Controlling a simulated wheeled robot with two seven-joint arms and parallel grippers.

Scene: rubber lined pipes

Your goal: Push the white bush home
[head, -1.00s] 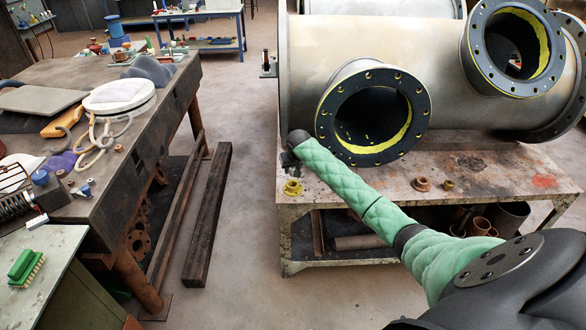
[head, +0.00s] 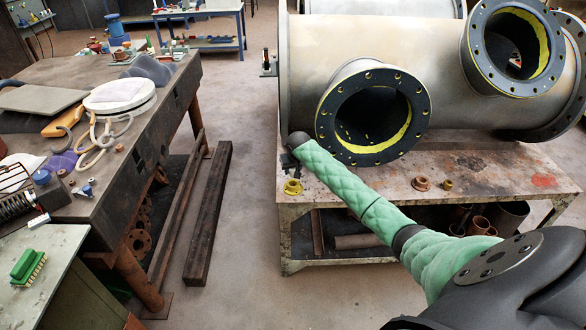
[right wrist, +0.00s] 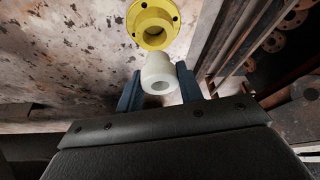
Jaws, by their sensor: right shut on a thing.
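The white bush (right wrist: 157,66) shows in the right wrist view, with a dark hole in its near end. My right gripper (right wrist: 158,76) is shut on it, with one blue finger on each side. A yellow flanged ring (right wrist: 152,22) with a bore and bolt holes lies just beyond the bush. The bush's far end comes close to the ring's near edge; I cannot tell whether they touch. In the head view the yellow ring (head: 292,187) sits at the left corner of the pipe bench, below my green-sleeved right arm's end. The bush is not discernible there. My left gripper is out of view.
A large grey pipe (head: 380,45) with flanged, yellow-lined branches fills the back of the bench (head: 500,185). A cluttered workbench (head: 140,130) stands at left, across an open floor gap.

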